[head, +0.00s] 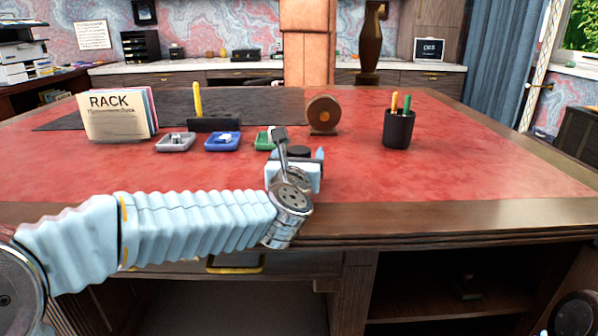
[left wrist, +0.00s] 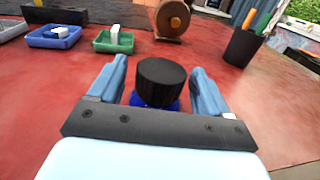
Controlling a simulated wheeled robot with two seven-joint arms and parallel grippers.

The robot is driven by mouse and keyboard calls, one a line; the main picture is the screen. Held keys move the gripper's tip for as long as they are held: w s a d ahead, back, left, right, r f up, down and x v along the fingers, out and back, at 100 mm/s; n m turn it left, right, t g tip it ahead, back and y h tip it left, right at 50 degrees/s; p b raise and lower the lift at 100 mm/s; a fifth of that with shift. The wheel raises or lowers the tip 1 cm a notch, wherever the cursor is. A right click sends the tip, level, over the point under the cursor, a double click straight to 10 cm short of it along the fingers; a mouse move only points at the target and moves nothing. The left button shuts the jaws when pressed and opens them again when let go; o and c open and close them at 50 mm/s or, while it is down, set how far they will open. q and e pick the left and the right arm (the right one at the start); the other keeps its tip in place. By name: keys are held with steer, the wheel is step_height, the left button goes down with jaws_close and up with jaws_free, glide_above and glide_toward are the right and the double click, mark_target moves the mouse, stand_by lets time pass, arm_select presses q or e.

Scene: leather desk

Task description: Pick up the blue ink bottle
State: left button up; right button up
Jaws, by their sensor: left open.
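The ink bottle has a wide black ribbed cap and a blue body (left wrist: 150,102); it stands upright on the red desk top. In the head view its dark cap (head: 288,152) shows just beyond my left gripper (head: 297,160), and its body is hidden there. In the left wrist view my left gripper (left wrist: 160,70) is open. Its two blue fingers stand on either side of the bottle, with a visible gap on each side of the cap. The lower part of the bottle is hidden behind the gripper's dark crossbar. My right gripper does not show.
A green tray (left wrist: 100,46) and a blue tray (left wrist: 32,40) lie beyond to the left. A round brown-faced object (head: 323,115) stands behind the bottle. A black pen cup (head: 398,130) is at the right. The red desk top (head: 480,165) is clear at the right.

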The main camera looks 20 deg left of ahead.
arm_select(q)
steer(key=shift+w, duration=0.2)
steer(key=c, duration=1.3)
